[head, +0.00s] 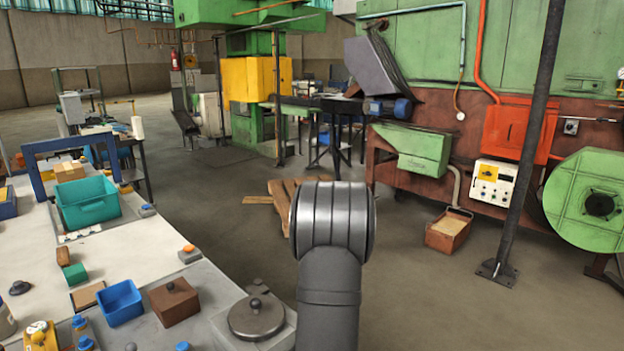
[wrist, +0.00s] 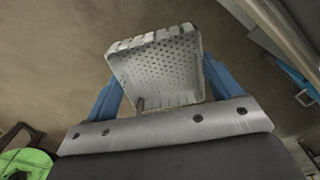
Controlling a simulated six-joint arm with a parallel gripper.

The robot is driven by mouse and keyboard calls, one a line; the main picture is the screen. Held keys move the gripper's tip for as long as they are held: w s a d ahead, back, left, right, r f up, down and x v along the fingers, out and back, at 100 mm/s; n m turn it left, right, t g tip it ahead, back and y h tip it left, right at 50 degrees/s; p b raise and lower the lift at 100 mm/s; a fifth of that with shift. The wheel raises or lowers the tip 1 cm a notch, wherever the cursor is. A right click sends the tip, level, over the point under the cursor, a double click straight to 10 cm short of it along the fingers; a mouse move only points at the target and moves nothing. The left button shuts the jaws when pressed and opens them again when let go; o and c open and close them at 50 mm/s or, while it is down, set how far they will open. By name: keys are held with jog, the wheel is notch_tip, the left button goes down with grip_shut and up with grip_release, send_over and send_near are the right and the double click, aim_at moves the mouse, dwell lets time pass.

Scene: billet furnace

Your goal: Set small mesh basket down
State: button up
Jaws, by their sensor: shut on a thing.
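The small mesh basket (wrist: 158,66) is in the wrist view, a pale grey box with rows of small holes in the face turned to the camera. My gripper (wrist: 163,85) is shut on the basket, with a blue finger at each side of it. The basket is tilted in this view, and bare floor lies behind it. In the head view my arm stands in the lower middle, but the gripper and basket do not show there.
A pale worktable (head: 150,245) runs along the left. It holds a teal bin (head: 88,203), a small blue bin (head: 120,302), a brown box (head: 174,302) and a round lidded pot (head: 256,318). A wooden pallet (head: 285,200) lies on the floor. A dark post (head: 530,140) stands at right.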

jog(key=s+f, duration=0.1)
jog(key=s+d+f, duration=0.1)
jog(key=f, duration=0.1)
jog(key=shift+s+d, duration=0.1)
jog(key=shift+d, duration=0.1)
jog(key=w+a+r+m, duration=0.1)
jog(key=w+a+r, duration=0.1)
jog(key=a+r, duration=0.35)
jog(key=w+a+r+m, duration=0.1)
jog(key=w+a+r, duration=0.15)
jog(key=r, duration=0.55)
jog(key=s+a+r+n, duration=0.1)
jog(key=s+a+r, duration=0.2)
jog(key=s+a+r+n, duration=0.2)
jog(key=s+a+r, duration=0.1)
jog(key=s+a+r+n, duration=0.1)
jog(key=s+a+r, duration=0.2)
jog(key=shift+s+a+r+n, duration=0.15)
jog(key=shift+s+a+n, duration=0.05)
jog(key=shift+s+n, duration=0.2)
jog(key=s+a+n, duration=0.3)
jog(key=s+n, duration=0.3)
jog(key=s, duration=1)
jog(key=s+a+f, duration=0.2)
jog(key=a+f, duration=0.8)
jog(key=a, duration=0.1)
jog(key=shift+a+f, duration=0.25)
jog(key=shift+f, duration=0.15)
